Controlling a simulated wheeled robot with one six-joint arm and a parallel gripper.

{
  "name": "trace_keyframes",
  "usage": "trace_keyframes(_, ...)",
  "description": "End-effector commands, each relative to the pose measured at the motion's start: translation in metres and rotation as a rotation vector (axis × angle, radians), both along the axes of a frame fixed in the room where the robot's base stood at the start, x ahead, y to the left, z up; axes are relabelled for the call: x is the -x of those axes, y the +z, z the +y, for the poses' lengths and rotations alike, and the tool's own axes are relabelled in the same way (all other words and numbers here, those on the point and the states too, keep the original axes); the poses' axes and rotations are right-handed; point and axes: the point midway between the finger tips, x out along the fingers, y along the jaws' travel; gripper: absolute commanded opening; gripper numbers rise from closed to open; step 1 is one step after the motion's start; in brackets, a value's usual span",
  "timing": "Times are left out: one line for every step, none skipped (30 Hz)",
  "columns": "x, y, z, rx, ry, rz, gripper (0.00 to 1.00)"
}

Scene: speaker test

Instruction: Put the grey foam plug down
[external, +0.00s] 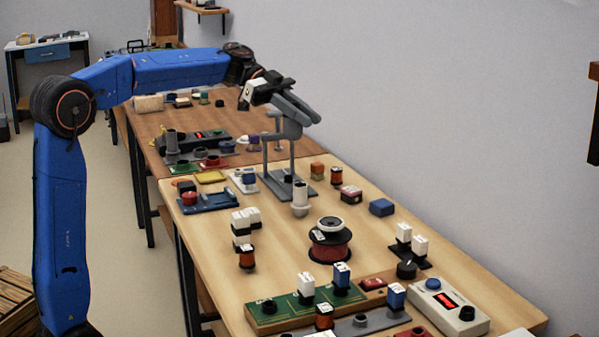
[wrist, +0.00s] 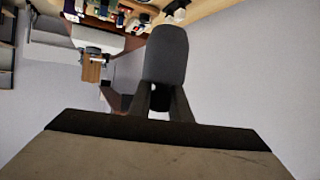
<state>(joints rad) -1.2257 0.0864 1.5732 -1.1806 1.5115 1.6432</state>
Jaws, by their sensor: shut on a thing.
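My gripper (wrist: 164,98) is shut on the grey foam plug (wrist: 167,55), a dark grey piece with a rounded end that points away from the jaws in the wrist view. In the external view my gripper (external: 283,98) is above the table, near the wall side, over a grey stand (external: 291,160). The plug and the fingers are hard to tell apart there because both are grey. The plug seems held in the air; I cannot tell whether it touches the stand.
Below, the near table (external: 375,240) holds a red spool (external: 329,246), a white-and-grey cylinder (external: 300,199), a blue block (external: 382,207) and a green board (external: 270,317). Stacked white blocks (external: 241,222) stand at left. The farther brown table (external: 148,122) is cluttered. Bare wood shows right of the spool.

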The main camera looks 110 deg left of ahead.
Motion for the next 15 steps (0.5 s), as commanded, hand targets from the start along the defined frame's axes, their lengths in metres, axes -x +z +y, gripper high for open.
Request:
trace_keyframes(0.0,0.001,0.016,0.001,0.011,0.0,0.0)
trace_keyframes(0.0,0.003,0.025,0.0,0.017,0.0,0.0)
trace_keyframes(0.0,0.004,0.038,0.002,0.027,0.001,0.0)
trace_keyframes(0.001,0.006,0.047,0.001,0.033,0.0,0.0)
trace_keyframes(0.001,0.007,0.057,0.001,0.04,0.0,0.0)
trace_keyframes(0.002,0.009,0.071,0.0,0.051,0.001,0.0)
trace_keyframes(0.003,0.01,0.082,0.001,0.059,0.001,0.0)
trace_keyframes(0.004,0.011,0.092,0.001,0.067,0.001,0.0)
trace_keyframes(0.005,0.012,0.106,0.001,0.076,0.001,0.0)
trace_keyframes(0.006,0.014,0.116,-0.001,0.084,0.001,0.0)
trace_keyframes(0.008,0.014,0.127,0.001,0.093,0.001,0.0)
trace_keyframes(0.01,0.015,0.141,0.0,0.103,0.001,0.0)
trace_keyframes(0.011,0.015,0.151,0.0,0.111,0.001,0.0)
trace_keyframes(0.013,0.016,0.161,-0.001,0.119,0.001,0.0)
trace_keyframes(0.015,0.016,0.174,0.0,0.129,0.001,0.0)
